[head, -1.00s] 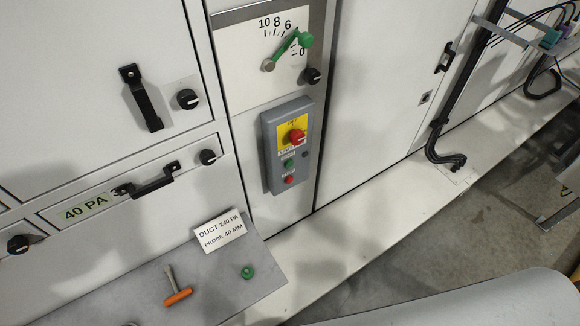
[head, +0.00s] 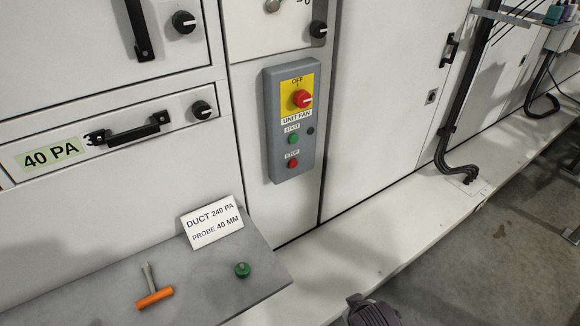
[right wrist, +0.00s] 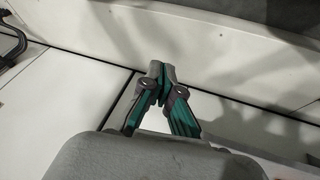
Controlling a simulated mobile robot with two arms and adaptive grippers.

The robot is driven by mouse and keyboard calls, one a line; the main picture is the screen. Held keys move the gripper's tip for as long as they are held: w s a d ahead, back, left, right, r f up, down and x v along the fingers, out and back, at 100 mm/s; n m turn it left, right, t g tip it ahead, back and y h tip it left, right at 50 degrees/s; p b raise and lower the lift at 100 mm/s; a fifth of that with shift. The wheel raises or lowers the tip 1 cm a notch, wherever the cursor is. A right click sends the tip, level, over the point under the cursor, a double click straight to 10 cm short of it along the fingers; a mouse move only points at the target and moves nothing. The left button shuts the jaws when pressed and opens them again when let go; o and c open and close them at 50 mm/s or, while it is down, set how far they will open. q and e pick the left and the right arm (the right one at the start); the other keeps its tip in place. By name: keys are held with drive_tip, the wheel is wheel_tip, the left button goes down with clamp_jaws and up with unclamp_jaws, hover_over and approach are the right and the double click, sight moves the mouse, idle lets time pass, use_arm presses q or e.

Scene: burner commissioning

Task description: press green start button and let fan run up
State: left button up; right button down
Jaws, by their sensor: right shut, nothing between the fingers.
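The grey control box (head: 291,120) is mounted on the white cabinet face in the head view. It carries a red rotary switch (head: 302,98) on a yellow plate with OFF at its top, above a UNIT FAN label. Below are the green START button (head: 293,139) and the red STOP button (head: 292,163). My right gripper (right wrist: 162,68) shows in the right wrist view, its fingers together and empty, with pale panels beyond it. The box is not recognisable in that view. A dark part (head: 372,311) at the bottom of the head view may be mine. My left gripper is not in view.
A grey shelf (head: 210,295) at the lower left holds an orange-handled tool (head: 154,297), a green knob (head: 242,269) and a DUCT 240 PA card (head: 212,222). A drawer handle (head: 132,134) sticks out at left. Black cables (head: 457,110) run down at right.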

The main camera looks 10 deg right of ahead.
sight(293, 139)
drive_tip(key=w+d+r+t+h+b, duration=0.1)
drive_tip(key=w+r+t+h, duration=0.2)
drive_tip(key=w, duration=0.5)
drive_tip(key=w+d+r+t+h, duration=0.1)
drive_tip(key=w+r+t, duration=0.1)
drive_tip(key=w+r, duration=0.45)
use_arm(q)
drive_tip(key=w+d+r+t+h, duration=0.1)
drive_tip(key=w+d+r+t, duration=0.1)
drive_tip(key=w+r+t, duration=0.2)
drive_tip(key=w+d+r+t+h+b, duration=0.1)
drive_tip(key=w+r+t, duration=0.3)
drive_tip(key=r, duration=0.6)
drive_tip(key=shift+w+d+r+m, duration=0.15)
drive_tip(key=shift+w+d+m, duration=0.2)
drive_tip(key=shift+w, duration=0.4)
use_arm(e)
drive_tip(key=w+a+r+n+t+h, duration=0.2)
drive_tip(key=w+r+t, duration=0.4)
drive_tip(key=w+r, duration=0.6)
drive_tip(key=shift+w+a+r+n, duration=0.2)
drive_tip(key=shift+w+a+n, duration=0.2)
drive_tip(key=shift+w+a, duration=0.3)
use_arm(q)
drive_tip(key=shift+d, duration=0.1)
